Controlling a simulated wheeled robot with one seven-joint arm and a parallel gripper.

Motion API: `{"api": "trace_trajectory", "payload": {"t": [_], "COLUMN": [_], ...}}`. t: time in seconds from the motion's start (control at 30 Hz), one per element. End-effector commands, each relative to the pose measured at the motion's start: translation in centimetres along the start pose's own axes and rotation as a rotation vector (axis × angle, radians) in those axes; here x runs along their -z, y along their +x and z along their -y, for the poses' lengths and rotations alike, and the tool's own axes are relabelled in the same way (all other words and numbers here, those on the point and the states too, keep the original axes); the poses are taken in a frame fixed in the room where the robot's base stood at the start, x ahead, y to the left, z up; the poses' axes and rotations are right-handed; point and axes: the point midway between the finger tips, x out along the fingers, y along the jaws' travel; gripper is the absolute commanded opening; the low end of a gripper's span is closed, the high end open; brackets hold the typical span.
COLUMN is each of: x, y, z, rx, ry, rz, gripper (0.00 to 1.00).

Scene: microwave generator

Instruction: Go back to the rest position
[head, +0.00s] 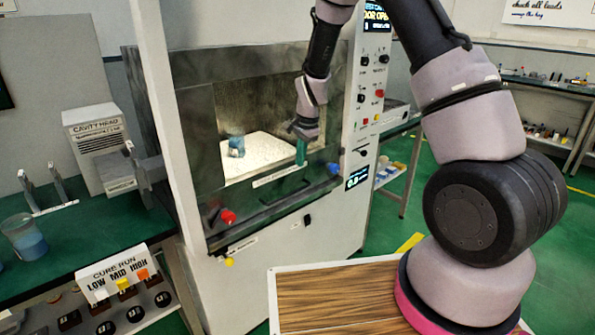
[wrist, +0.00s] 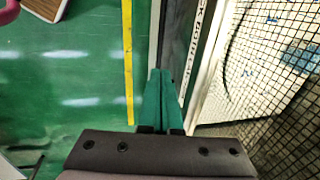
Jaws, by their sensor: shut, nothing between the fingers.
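My gripper (head: 301,150) is at the front of the microwave generator cabinet (head: 292,248), by the lit chamber opening. Its green fingers are together and empty; they also show in the wrist view (wrist: 160,82). My arm reaches from my base at the right across the control panel to the chamber. A beaker with blue liquid (head: 236,146) stands on the bright chamber floor (head: 262,152), left of my gripper and apart from it. In the wrist view a mesh screen (wrist: 285,75) lies right of the fingers, and the green floor (wrist: 80,80) lies left.
The control panel (head: 368,100) stands right of the chamber. Open green floor lies behind, towards another bench (head: 550,88).

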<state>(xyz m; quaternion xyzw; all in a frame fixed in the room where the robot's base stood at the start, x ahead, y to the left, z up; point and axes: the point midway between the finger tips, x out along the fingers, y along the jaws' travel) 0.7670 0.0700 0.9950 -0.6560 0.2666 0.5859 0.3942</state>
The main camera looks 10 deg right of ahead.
Motion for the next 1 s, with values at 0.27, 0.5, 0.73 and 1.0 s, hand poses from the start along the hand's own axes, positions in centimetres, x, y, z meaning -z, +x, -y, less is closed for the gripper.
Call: {"api": "trace_trajectory", "payload": {"t": [0.27, 0.5, 0.73, 1.0], "x": [0.1, 0.8, 0.7, -1.0], "y": [-3.1, -11.7, -22.6, -32.2], "z": [0.0, -1.2, -5.3, -12.5], "rx": [0.004, 0.081, 0.180, 0.272], "ry": [-0.002, -0.076, -0.207, -0.373], "rz": [0.000, -0.001, -0.031, -0.111], "gripper": [0.00, 0.00, 0.00, 0.00]}}
